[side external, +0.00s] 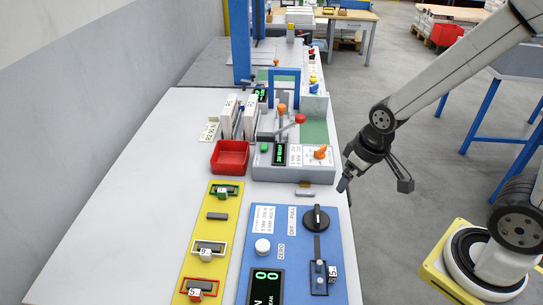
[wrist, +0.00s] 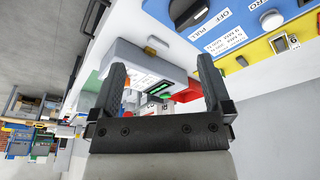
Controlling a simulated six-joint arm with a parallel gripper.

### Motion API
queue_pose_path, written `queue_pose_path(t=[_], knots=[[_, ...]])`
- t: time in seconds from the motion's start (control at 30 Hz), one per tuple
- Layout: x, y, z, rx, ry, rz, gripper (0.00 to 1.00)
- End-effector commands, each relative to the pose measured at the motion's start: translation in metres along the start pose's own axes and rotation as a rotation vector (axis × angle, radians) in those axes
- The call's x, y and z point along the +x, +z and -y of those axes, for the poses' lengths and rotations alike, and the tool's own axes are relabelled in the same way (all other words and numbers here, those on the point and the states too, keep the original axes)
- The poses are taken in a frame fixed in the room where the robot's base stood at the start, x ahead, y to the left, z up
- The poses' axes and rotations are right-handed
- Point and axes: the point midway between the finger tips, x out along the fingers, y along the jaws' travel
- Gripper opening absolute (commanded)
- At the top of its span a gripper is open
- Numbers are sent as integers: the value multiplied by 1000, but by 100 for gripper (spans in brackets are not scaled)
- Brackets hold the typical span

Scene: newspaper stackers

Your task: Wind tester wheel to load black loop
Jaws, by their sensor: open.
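A blue tester panel (side external: 262,238) lies on the table's front right, with a round black knob (side external: 316,218) beside OFF and PULL labels. The panel has a white ZERO button (side external: 262,246) and a dark display with green digits (side external: 266,287). Below the knob a slot leads to a dark fitting (side external: 319,278) with a white tag; I cannot make out a black loop there. The knob shows at the top of the wrist view (wrist: 188,10). My gripper (side external: 373,182) is open and empty, right of the table edge and above the knob's level. Its fingers (wrist: 160,75) frame a grey box.
A yellow strip (side external: 217,229) with green, white and red fittings lies left of the panel. Behind are a red tray (side external: 230,158), a grey machine (side external: 268,172) with orange knobs, and white upright holders (side external: 238,117). The table's left side is clear.

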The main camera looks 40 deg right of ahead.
Motion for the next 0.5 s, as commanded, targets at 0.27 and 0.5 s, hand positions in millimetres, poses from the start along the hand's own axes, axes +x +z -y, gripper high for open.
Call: queue_pose_path(t=[0.27,0.5], knots=[[19,-16,17,-283,-22,86,100],[43,-30,37,-606,-65,174,100]])
